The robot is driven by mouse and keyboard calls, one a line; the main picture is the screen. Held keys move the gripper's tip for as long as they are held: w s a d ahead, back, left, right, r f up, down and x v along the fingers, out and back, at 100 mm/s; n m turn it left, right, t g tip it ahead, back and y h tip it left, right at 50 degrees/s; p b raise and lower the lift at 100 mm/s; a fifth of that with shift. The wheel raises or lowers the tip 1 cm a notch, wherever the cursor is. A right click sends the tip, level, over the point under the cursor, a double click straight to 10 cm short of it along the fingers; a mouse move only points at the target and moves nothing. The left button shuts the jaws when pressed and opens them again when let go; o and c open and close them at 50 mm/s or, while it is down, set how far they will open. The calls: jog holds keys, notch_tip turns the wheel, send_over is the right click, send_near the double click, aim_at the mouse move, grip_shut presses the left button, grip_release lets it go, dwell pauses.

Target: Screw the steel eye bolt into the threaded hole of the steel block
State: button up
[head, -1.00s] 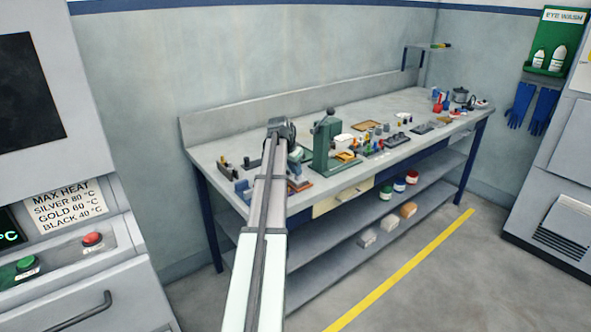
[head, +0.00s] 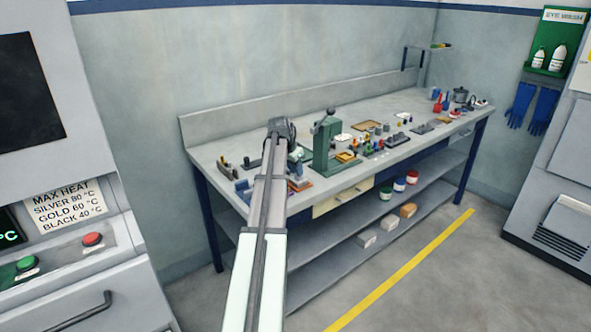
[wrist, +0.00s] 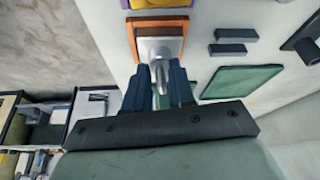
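The steel block (wrist: 174,29) shows in the wrist view as a pale grey square on an orange-rimmed base (wrist: 133,38). The steel eye bolt (wrist: 160,73) is a rounded grey piece at the near side of the block, between the dark blue fingers of my gripper (wrist: 160,77). The fingers appear closed on its sides. The bolt's thread and the hole are hidden, so I cannot tell how deep the bolt sits. In the head view my gripper is hidden behind my arm, over the left part of the workbench (head: 220,148).
A green mat (wrist: 242,81) and grey bars (wrist: 231,41) lie right of the block in the wrist view. A green press (head: 325,140) stands close right of my arm in the head view.

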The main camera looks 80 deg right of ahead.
jog(key=shift+r, duration=0.15)
notch_tip(320, 180, up, 5)
jog(key=shift+f, duration=0.1)
dwell(0.3)
